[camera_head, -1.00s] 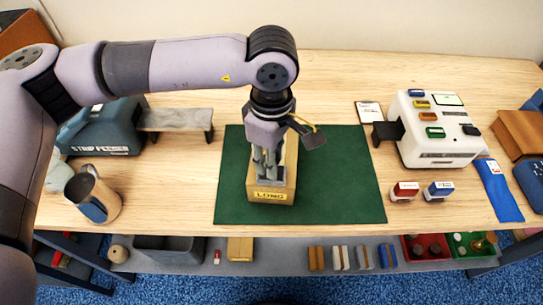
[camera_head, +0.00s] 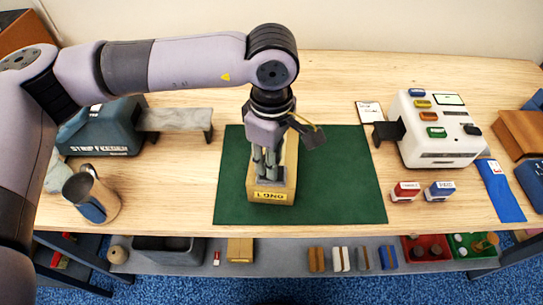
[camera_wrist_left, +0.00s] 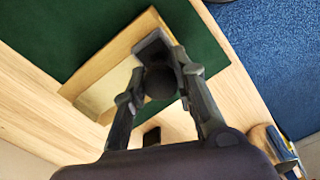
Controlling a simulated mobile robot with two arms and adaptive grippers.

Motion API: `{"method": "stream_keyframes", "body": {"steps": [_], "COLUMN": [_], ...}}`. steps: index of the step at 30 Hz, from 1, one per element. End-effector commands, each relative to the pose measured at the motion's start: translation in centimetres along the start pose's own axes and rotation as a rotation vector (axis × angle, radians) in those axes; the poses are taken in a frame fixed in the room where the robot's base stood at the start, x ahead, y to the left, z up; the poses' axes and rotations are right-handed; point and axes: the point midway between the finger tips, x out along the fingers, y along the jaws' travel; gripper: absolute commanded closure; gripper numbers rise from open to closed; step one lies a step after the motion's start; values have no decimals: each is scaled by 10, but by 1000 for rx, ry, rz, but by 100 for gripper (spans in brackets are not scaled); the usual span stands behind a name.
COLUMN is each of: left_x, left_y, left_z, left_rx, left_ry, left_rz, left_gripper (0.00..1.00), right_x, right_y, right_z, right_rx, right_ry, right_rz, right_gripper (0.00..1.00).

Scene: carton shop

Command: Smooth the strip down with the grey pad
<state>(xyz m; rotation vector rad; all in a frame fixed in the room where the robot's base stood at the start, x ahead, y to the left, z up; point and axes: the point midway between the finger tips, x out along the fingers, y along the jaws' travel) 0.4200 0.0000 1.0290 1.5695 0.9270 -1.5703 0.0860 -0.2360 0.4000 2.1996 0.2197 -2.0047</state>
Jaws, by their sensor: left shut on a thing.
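A long tan carton marked LONG (camera_head: 270,195) lies on the green mat (camera_head: 340,180), its labelled end toward me. My left gripper (camera_head: 267,176) points down over the near part of the carton. In the left wrist view my left gripper (camera_wrist_left: 165,80) is shut on the dark round knob of the grey pad (camera_wrist_left: 153,46). The pad is over the carton top, at or very near its surface; exact contact is hard to tell. A pale band (camera_wrist_left: 108,92) on the carton top looks like the strip. The gripper hides part of it. My right gripper is not in view.
A teal strip feeder (camera_head: 105,135) and a metal mug (camera_head: 92,195) stand at left. A white machine (camera_head: 435,130), two stamps (camera_head: 405,191) and a blue cloth-like piece (camera_head: 498,190) are at right. The mat right of the carton is clear. A lower shelf (camera_head: 285,255) holds bins and blocks.

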Motion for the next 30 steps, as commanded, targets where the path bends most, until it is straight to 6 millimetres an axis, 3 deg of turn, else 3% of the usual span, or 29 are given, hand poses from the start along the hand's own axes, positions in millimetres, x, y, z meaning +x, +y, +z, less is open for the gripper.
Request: {"method": "stream_keyframes", "body": {"steps": [16,30], "left_x": [2,0], "left_y": [0,20], "left_z": [0,-8], "left_rx": [0,-1], "left_ry": [1,0], "left_rz": [-4,-1], "left_gripper": [97,97], "right_x": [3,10], "right_y": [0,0], "right_z": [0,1], "right_rx": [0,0], "right_ry": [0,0], "right_rz": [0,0], "right_gripper": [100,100]}}
